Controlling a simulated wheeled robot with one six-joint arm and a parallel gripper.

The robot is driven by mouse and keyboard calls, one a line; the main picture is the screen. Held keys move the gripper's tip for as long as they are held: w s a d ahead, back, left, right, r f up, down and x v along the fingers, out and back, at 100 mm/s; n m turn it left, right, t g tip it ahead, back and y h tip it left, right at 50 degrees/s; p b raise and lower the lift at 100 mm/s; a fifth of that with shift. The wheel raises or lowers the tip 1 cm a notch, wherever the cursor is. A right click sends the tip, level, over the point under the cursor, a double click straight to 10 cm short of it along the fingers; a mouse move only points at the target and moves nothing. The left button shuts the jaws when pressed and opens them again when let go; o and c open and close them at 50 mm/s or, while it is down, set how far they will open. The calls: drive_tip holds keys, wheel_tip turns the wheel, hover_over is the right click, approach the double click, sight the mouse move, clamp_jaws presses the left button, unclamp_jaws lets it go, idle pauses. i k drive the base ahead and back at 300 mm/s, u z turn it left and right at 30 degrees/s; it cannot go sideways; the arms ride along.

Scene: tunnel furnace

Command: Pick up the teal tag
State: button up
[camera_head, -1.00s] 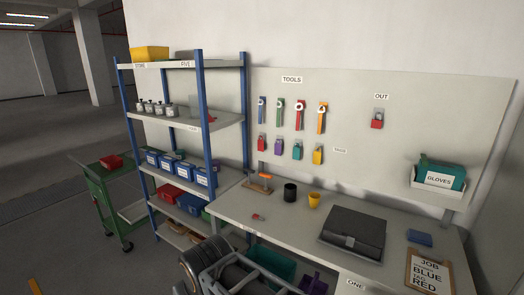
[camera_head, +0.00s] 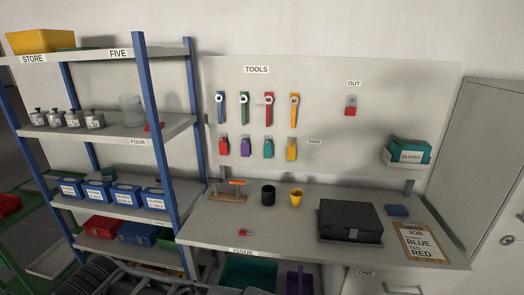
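The teal tag (camera_head: 268,149) hangs on the pegboard (camera_head: 335,125) in the lower row under the tools. It is third from the left, with a purple tag (camera_head: 246,148) on its left and a yellow tag (camera_head: 291,150) on its right. A red tag (camera_head: 224,148) is at the left end of the row. Nothing covers the teal tag. My gripper is not clearly visible in this view.
Below the board is a workbench (camera_head: 262,227) with a black cup (camera_head: 268,195), a yellow cup (camera_head: 296,198), a dark case (camera_head: 350,221) and a clipboard (camera_head: 420,243). A blue-post shelf (camera_head: 165,130) stands left. A grey cabinet (camera_head: 485,170) stands right.

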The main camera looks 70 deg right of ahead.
sight(267, 149)
drive_tip(key=z, duration=0.5)
drive_tip(key=i, duration=0.7)
drive_tip(key=z, duration=1.25)
drive_tip(key=i, duration=0.45)
drive_tip(key=z, duration=0.45)
